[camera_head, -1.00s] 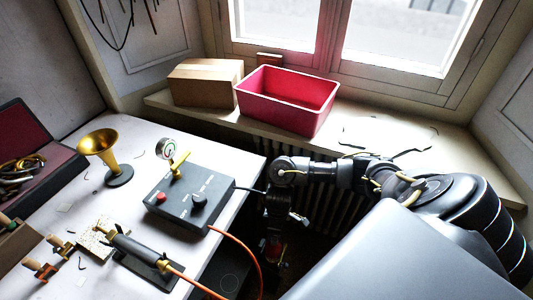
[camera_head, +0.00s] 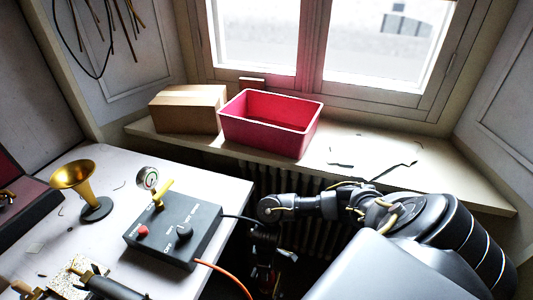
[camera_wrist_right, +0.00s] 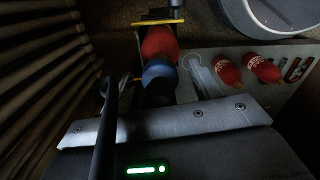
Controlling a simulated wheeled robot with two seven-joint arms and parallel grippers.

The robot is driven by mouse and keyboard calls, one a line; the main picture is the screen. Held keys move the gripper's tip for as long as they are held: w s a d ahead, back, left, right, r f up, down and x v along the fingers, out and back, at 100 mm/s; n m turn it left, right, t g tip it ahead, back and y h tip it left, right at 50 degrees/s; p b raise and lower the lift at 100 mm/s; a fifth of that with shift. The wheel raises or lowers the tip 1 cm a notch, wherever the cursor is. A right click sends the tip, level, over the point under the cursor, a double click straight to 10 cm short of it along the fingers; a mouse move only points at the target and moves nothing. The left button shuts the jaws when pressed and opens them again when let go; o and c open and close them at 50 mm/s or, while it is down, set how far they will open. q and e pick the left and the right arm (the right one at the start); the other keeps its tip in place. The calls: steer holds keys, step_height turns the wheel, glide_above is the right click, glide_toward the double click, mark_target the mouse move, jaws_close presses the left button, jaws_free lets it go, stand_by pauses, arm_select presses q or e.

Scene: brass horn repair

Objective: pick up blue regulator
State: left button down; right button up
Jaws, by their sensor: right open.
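A small rounded blue part (camera_wrist_right: 158,72), which looks like the blue regulator, is in the right wrist view. It sits directly below a rounded red part (camera_wrist_right: 159,43) there; whether they are joined I cannot tell. My right gripper (camera_head: 263,272) hangs low between the table edge and the radiator in the head view. It is open, and one dark finger stands left of the blue part in the wrist view. Contact is not clear in the dim light. The blue part does not show in the head view.
Two red bottle-like items (camera_wrist_right: 246,70) lie on a light panel at the right. The table holds a black control box (camera_head: 175,230) with an orange cable and a brass horn bell (camera_head: 75,178). A pink bin (camera_head: 268,125) and a cardboard box (camera_head: 187,109) stand on the sill.

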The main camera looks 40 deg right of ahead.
steer(key=shift+f, duration=0.45)
steer(key=c, duration=0.5)
arm_select(q)
steer(key=shift+s+f, duration=0.1)
steer(key=shift+s, duration=0.1)
arm_select(e)
steer(key=c, duration=0.8)
steer(key=shift+o, duration=0.2)
steer(key=shift+w+r, duration=0.1)
steer(key=shift+r, duration=0.1)
